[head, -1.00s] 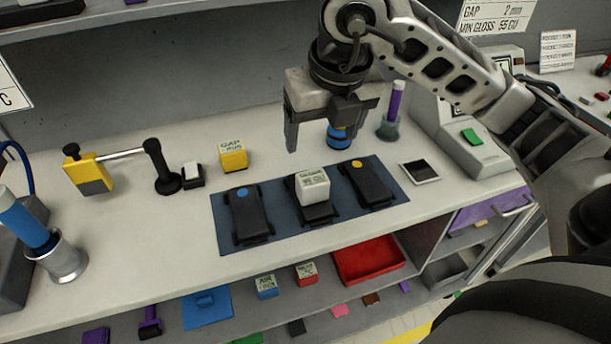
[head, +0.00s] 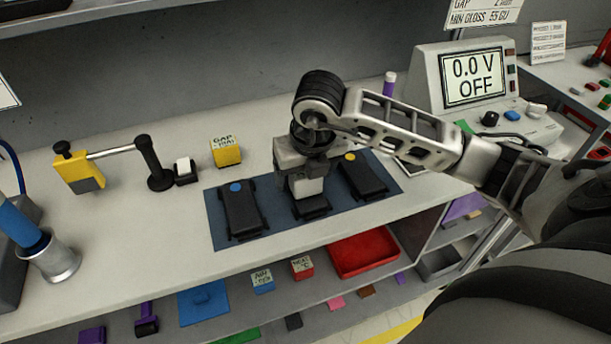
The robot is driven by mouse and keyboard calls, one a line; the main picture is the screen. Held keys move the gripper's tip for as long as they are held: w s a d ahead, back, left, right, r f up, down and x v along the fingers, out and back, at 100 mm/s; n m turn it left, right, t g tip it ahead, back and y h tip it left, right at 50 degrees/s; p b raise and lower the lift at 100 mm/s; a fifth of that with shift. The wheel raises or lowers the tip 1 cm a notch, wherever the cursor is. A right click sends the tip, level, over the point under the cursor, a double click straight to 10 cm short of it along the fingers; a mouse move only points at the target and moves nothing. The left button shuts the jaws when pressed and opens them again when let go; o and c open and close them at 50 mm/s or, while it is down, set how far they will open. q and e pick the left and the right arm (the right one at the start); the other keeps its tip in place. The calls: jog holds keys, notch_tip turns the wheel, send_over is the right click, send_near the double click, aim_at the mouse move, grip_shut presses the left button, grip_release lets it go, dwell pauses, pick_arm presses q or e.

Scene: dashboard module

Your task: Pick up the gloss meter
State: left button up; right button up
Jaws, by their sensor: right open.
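The gloss meter seems to be the small white block (head: 306,187) on the middle black module (head: 312,207); its lettering cannot be read now. My right gripper (head: 304,172) is directly above the white block and points down, with its jaws open and low around its upper part. The gripper and wrist hide the block's top and much of its sides. I cannot tell whether the fingers touch it. My left gripper is not in view.
Black modules with a blue dot (head: 241,208) and a yellow dot (head: 362,176) flank the middle one on a dark blue mat (head: 220,226). A yellow "GAP" block (head: 226,152) stands behind. A meter reading "0.0 V OFF" (head: 473,77) stands right. A lower shelf holds a red tray (head: 364,252).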

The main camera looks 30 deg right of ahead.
jog(key=shift+w+f, duration=0.15)
jog(key=shift+f, duration=0.35)
jog(key=shift+c, duration=0.3)
jog(key=c, duration=1.2)
jog(key=shift+r, duration=0.1)
